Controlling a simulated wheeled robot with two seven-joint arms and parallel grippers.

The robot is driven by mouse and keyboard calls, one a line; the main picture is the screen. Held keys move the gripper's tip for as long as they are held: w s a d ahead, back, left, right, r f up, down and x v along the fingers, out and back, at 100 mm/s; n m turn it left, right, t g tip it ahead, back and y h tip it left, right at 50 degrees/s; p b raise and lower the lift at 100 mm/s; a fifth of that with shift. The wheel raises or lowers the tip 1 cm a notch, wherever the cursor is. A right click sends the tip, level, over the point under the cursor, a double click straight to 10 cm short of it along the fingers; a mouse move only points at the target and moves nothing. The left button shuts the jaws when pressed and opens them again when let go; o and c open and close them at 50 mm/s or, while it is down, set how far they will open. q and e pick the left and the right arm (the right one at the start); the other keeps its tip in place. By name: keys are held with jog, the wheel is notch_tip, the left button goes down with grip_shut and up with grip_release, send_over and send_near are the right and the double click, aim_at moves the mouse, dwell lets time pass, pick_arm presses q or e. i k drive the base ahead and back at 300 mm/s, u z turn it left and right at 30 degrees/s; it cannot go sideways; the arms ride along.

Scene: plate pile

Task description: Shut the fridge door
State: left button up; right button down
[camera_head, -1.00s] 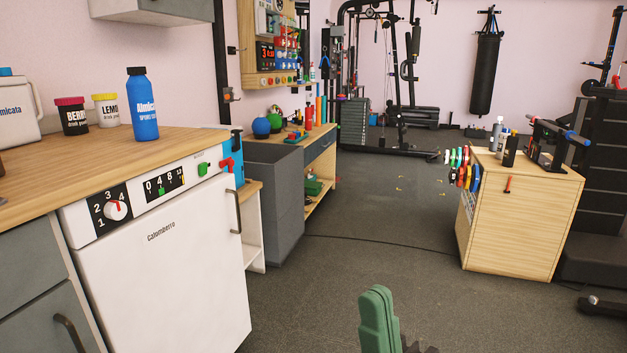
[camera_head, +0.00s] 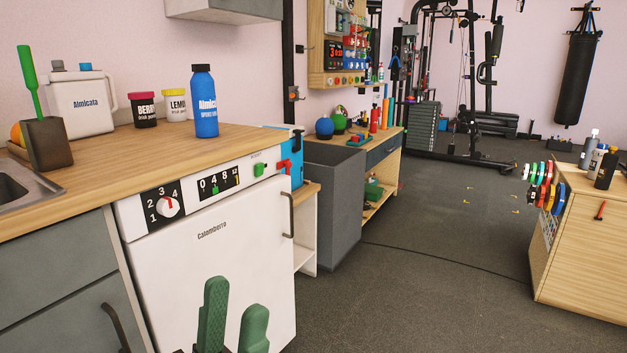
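The white appliance with a dial panel, which I take for the fridge, stands under the wooden counter. Its white door (camera_head: 215,262) looks flush with the front, with no gap visible. A dark upright handle (camera_head: 291,214) is at the door's upper right. My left gripper (camera_head: 235,295) shows as two green fingers at the bottom of the view, in front of the lower door. The fingers are apart with nothing between them. I cannot tell whether they touch the door. They hide part of its lower front. My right gripper is not in view.
Grey cabinets (camera_head: 62,255) adjoin the appliance on the left. A grey bin (camera_head: 335,200) and a wooden workbench (camera_head: 392,152) stand beyond it on the right. A wooden cabinet (camera_head: 585,255) is at far right. The dark floor (camera_head: 430,300) between is clear.

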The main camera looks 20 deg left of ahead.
aim_at(244, 237)
jog(key=i, duration=0.85)
jog(key=u, duration=1.95)
